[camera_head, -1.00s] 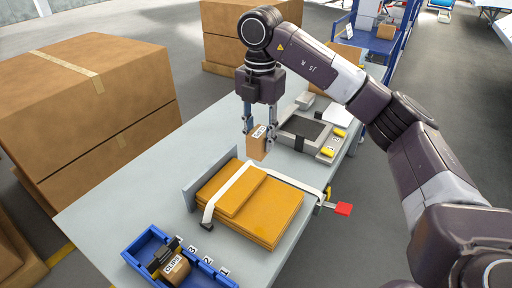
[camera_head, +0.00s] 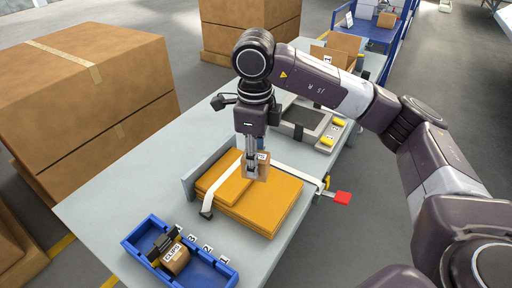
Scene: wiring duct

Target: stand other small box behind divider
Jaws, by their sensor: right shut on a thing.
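My right gripper (camera_head: 251,162) is shut on a small brown box (camera_head: 263,172) with a white label. It holds the box over the stack of orange-yellow flat packs. Whether the box touches the stack is hard to tell. A blue tray (camera_head: 136,234) stands at the table's front left, with number tags 3, 2 and 1 along its far right side. Another small labelled brown box (camera_head: 175,260) stands in it beside a dark divider (camera_head: 160,246). The right part of the tray looks empty. My left gripper is out of view.
The flat packs (camera_head: 268,206) lie under a white strap (camera_head: 225,184), against a grey upright plate (camera_head: 188,187). A red-handled clamp (camera_head: 342,198) juts past the table's right edge. A grey tray with yellow items (camera_head: 327,141) lies behind. Large cartons (camera_head: 85,100) stand left of the table.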

